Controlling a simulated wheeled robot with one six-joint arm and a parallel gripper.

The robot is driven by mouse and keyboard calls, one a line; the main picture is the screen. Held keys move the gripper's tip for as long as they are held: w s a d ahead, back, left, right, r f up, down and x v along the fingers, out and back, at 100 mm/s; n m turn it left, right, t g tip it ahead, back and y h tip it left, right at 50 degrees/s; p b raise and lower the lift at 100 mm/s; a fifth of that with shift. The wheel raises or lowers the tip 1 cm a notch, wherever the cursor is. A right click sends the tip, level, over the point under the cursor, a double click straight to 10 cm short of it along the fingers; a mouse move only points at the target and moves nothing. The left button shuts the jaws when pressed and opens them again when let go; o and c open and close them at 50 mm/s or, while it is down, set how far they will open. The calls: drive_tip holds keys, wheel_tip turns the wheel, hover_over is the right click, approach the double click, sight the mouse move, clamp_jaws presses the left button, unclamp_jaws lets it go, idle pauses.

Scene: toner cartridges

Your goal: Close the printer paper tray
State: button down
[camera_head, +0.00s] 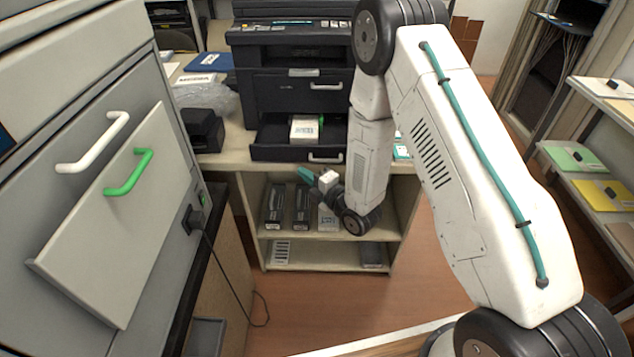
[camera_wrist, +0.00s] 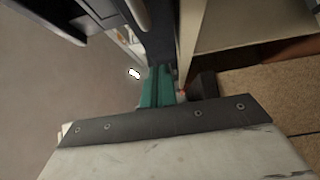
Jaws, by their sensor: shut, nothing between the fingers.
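The dark printer (camera_head: 262,87) stands on a counter at the back. Its lowest drawer, the paper tray (camera_head: 275,153), is pulled out, with a pale handle (camera_head: 326,158) on the right of its front. A white and green box (camera_head: 304,128) sits inside it. My gripper (camera_head: 304,173) has teal fingers, held together and empty, just below and in front of the tray front; I cannot tell if they touch it. The fingers also show in the wrist view (camera_wrist: 158,87), close to a dark upright surface. My arm hides the printer's right side.
A shelf unit (camera_head: 248,220) under the counter holds dark cartridge boxes (camera_head: 274,207). A grey cabinet (camera_head: 75,215) with a green-handled drawer front (camera_head: 128,187) stands at left. Shelves (camera_head: 607,88) with coloured folders stand at right. The floor (camera_head: 330,300) between is mostly clear.

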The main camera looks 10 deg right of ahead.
sight(306, 155)
drive_tip(key=w, duration=0.6)
drive_tip(key=shift+a, duration=0.3)
drive_tip(key=shift+w, duration=0.1)
drive_tip(key=w, duration=0.2)
drive_tip(key=w+d, duration=0.1)
drive_tip(key=w, duration=0.1)
drive_tip(key=shift+w+d, duration=0.1)
drive_tip(key=shift+w, duration=0.25)
drive_tip(key=shift+s, duration=0.1)
